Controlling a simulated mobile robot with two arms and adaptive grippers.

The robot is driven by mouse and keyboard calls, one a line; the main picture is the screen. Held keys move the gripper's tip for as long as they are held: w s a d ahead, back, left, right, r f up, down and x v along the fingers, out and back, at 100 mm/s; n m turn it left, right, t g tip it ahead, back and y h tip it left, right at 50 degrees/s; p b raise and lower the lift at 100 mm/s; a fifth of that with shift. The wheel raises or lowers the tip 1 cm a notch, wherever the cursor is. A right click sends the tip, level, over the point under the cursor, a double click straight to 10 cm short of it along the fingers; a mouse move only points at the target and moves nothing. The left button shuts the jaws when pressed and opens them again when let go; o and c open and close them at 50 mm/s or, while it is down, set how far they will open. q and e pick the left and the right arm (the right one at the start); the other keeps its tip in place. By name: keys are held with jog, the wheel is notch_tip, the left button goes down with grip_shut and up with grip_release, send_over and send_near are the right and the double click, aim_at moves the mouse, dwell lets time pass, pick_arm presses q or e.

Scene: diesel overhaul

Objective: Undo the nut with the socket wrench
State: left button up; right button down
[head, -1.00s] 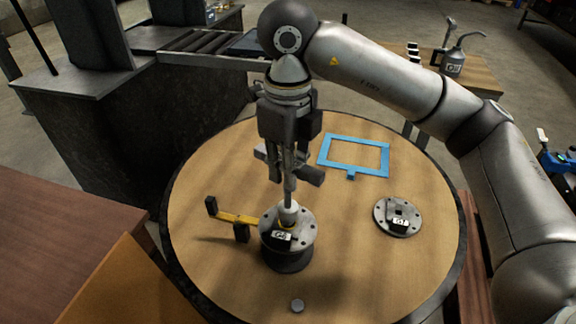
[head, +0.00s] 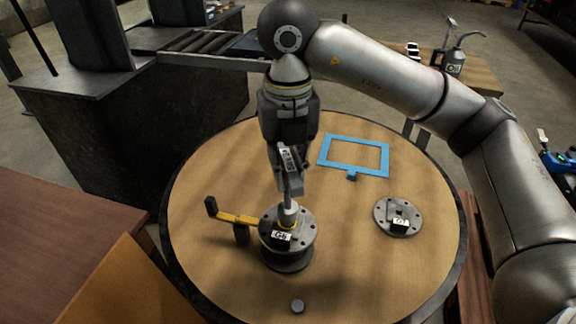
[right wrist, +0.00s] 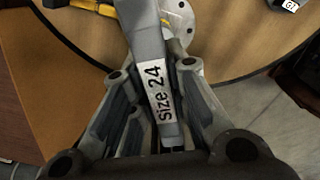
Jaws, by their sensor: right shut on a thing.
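The socket wrench (head: 289,212) stands upright with its socket end on top of a round flanged part (head: 304,240) on the round table. A nut under the socket is hidden. My right gripper (head: 287,178) is above the flanged part, pointing down and shut on the wrench near its head. In the right wrist view the wrench's grey handle (right wrist: 153,60) lies between the fingers and bears a "size 24" label. The left gripper is not in view.
A yellow bar with black ends (head: 237,219) is beside the flanged part. An oil can (head: 453,62) stands on the back table.

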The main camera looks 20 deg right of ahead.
jog(key=m, duration=0.4)
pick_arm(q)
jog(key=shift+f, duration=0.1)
pick_arm(e)
jog(key=shift+m, duration=2.2)
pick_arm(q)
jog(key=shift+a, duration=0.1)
pick_arm(e)
jog(key=shift+w, duration=0.1)
